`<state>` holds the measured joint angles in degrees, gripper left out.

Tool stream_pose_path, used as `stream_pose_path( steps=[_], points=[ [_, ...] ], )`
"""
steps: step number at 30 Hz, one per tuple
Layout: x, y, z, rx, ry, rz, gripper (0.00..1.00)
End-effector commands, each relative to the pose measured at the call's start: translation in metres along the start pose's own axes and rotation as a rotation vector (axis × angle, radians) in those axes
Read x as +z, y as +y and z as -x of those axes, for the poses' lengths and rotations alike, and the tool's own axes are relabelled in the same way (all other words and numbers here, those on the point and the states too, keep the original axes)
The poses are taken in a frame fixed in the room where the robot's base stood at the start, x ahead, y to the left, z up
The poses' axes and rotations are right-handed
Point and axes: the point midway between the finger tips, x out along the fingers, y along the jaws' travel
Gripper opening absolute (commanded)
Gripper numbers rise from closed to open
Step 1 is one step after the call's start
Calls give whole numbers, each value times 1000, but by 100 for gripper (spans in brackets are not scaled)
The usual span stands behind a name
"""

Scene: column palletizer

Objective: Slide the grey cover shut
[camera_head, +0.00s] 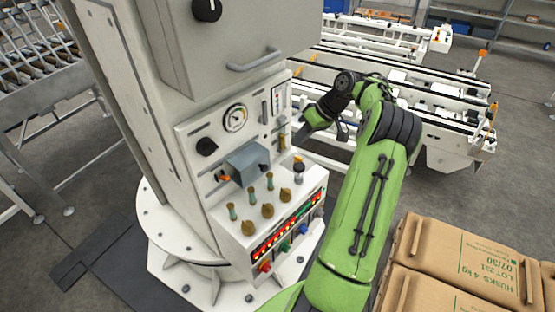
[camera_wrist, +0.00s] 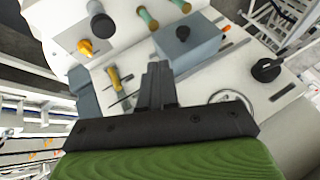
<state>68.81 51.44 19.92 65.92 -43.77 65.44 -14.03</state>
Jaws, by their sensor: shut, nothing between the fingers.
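The grey cover (camera_head: 246,163) is a blue-grey box on the front of the control panel, below the round gauge. In the wrist view the cover (camera_wrist: 199,45) has a dark round knob (camera_wrist: 183,32) on it. An orange part (camera_head: 222,178) shows just left of the cover in the head view. My gripper (camera_head: 299,141) is to the right of the cover, in front of the panel's right edge. In the wrist view my gripper (camera_wrist: 157,70) has its fingers together and empty, with the tips close to the cover's near side. I cannot tell whether they touch it.
A yellow-handled lever (camera_wrist: 115,79) is beside my fingers. The gauge (camera_head: 235,118) and a black knob (camera_head: 206,147) are on the panel. Several small levers and lit buttons (camera_head: 287,236) fill the sloped console below. Brown sacks (camera_head: 465,260) lie at the lower right.

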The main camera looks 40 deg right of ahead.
Motion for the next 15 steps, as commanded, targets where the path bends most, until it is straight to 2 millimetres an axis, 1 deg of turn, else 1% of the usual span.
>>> stream_pose_path(
  steps=[1, 9, 11, 12, 15],
  points=[
    [2, 1, -16, -3, -4, 0, 0],
    [2, 1, -76, -6, -1, -3, 0],
    [2, 1, -88, -3, -1, -5, 0],
    [2, -8, -89, -3, 0, -2, 0],
    [2, -22, -97, -2, 2, -3, 0]
  ],
)
